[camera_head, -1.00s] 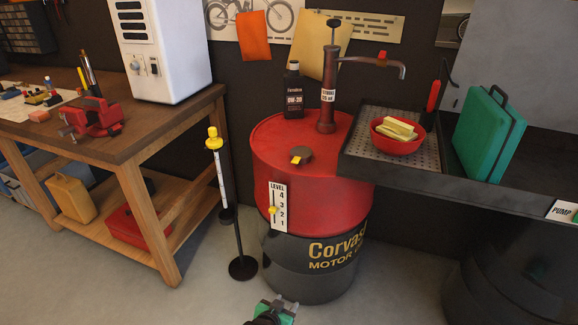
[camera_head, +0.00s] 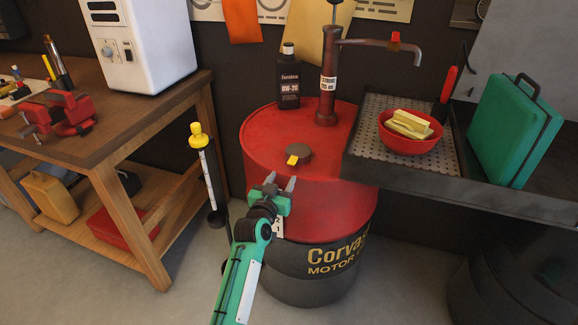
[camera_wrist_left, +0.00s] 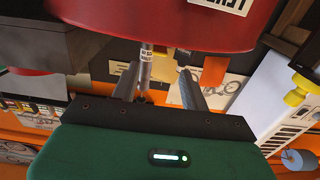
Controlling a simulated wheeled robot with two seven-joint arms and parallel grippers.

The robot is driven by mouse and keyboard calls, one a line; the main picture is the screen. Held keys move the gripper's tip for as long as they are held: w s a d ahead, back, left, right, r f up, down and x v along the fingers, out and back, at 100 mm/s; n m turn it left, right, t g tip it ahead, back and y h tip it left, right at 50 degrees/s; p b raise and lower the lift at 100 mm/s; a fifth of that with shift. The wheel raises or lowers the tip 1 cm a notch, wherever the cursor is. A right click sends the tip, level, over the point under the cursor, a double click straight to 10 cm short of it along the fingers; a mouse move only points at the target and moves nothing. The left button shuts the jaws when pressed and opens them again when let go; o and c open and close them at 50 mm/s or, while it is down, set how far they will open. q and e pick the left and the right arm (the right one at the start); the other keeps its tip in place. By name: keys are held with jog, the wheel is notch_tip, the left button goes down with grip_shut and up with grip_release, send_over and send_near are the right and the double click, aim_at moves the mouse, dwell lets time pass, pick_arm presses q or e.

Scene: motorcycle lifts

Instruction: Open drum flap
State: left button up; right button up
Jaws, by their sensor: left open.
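The red-topped drum (camera_head: 262,140) stands upright in the middle of the head view. The drum flap, a dark round cap with a yellow tab (camera_head: 292,160), lies flat on the drum's top near its front edge. My left gripper (camera_head: 280,181) is open and empty, in front of the drum, with its fingertips pointing up just below the flap in the picture; they look apart from it. In the left wrist view the open fingers (camera_wrist_left: 158,82) show below the red drum (camera_wrist_left: 150,22); the flap is not visible there. My right gripper is not in view.
A dark bottle (camera_head: 288,85) and a hand pump (camera_head: 328,80) stand on the drum behind the flap. To the right is a tray shelf (camera_head: 370,145) with a red bowl (camera_head: 408,141) and green case (camera_head: 515,125). A yellow-topped dipstick (camera_head: 197,138) stands left.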

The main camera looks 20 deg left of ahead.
aim_at(289, 174)
pick_arm(q)
jog(key=w, duration=0.7)
jog(key=shift+d, duration=0.1)
grip_shut()
